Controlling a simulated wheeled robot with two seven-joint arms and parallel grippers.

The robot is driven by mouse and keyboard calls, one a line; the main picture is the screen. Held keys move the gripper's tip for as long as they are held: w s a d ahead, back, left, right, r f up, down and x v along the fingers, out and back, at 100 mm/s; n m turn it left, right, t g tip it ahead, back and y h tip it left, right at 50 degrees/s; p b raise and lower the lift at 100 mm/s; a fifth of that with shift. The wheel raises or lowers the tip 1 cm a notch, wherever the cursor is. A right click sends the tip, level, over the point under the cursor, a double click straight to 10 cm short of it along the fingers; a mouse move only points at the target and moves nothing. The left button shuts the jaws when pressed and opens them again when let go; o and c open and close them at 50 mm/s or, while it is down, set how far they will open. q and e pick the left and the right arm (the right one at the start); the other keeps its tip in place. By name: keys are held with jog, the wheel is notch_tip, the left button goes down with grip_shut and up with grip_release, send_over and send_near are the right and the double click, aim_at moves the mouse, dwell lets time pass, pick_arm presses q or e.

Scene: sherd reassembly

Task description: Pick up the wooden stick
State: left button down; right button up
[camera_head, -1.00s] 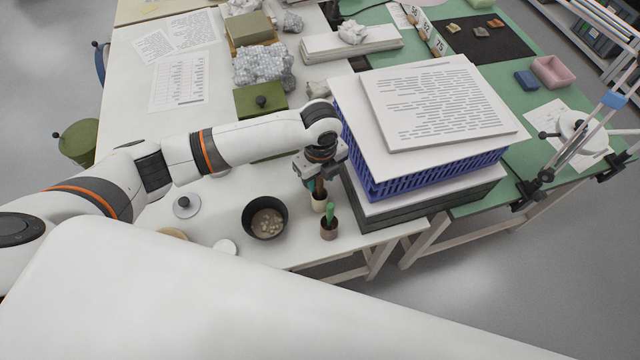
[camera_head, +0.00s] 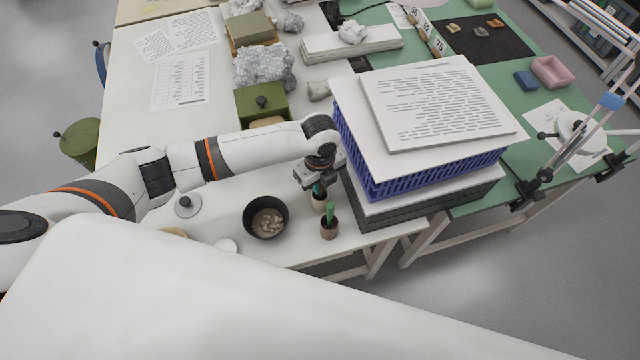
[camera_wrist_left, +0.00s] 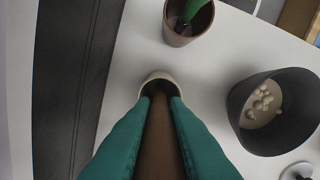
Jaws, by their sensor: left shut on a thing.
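The wooden stick (camera_wrist_left: 160,135) is brown and stands in a small pale cup (camera_wrist_left: 158,80). In the left wrist view it lies between the teal fingers of my left gripper (camera_wrist_left: 160,105), which is shut on it. The stick's lower end is inside the cup. In the head view my left gripper (camera_head: 318,189) points down into the mouth of the same cup (camera_head: 319,205) and hides most of the stick. My right gripper is not in view.
A brown pot with a green item (camera_head: 329,228) stands close in front of the cup. A dark bowl with pale bits (camera_head: 265,218) is to its left. A blue crate (camera_head: 400,180) under white boards stands close on the right. A metal-knobbed disc (camera_head: 187,205) lies left.

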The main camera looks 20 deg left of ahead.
pick_arm(q)
jog(key=shift+r, duration=0.1)
notch_tip(320, 180, up, 18)
jog(key=b, duration=0.1)
jog(key=shift+b, duration=0.35)
